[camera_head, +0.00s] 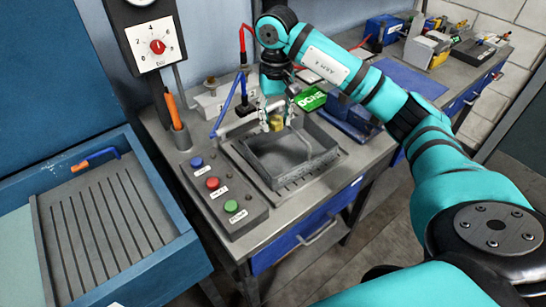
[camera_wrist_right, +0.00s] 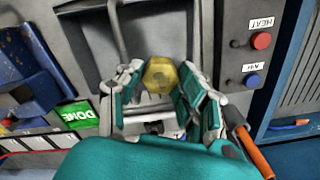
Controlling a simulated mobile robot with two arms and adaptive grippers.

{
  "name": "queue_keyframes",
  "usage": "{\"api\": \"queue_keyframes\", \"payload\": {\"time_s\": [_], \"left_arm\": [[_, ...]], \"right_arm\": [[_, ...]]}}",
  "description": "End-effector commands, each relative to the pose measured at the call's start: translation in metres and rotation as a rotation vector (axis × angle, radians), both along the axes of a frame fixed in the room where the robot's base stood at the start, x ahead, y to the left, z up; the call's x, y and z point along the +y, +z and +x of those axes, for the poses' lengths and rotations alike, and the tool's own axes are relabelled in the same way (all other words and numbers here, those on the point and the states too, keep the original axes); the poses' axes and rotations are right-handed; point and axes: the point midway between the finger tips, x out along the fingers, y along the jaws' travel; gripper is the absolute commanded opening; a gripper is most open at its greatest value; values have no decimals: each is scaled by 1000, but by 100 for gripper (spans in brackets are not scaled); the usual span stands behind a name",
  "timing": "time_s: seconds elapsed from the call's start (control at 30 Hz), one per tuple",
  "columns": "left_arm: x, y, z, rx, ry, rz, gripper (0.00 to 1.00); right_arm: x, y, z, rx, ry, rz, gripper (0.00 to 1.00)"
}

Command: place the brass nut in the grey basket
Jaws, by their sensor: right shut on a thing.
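The brass nut (camera_head: 277,124) is small and yellow. It shows clearly between my fingertips in the right wrist view (camera_wrist_right: 160,73). My right gripper (camera_head: 272,119) is shut on it and points down at the back edge of the grey basket. The grey basket (camera_head: 303,173) is a rectangular metal tray with a thin handle, on the bench's grey plate; its dark inside also shows in the right wrist view (camera_wrist_right: 155,32). The nut is held near the basket's back rim; its exact height above it is hard to tell. My left gripper is out of view.
A control box with blue, red and green buttons (camera_head: 214,183) lies left of the basket. A green DONE card (camera_head: 311,99) and a blue bin (camera_head: 353,118) are behind and right. An orange-handled tool (camera_head: 173,110) stands at left.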

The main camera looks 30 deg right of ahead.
Motion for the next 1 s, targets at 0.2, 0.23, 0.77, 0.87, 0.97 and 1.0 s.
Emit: {"api": "queue_keyframes", "payload": {"time_s": [0.2,0.23,0.77,0.87,0.97,1.0], "left_arm": [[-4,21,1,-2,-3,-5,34],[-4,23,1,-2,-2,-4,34],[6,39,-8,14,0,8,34],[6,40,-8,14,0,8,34],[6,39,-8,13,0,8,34],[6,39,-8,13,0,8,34]], "right_arm": [[0,-55,-2,5,0,0,2],[0,-62,-2,5,-1,0,2],[0,-124,-1,1,-1,1,2],[0,-133,0,-1,0,1,2],[0,-133,0,-3,1,0,2],[0,-133,0,-3,1,0,2]]}}
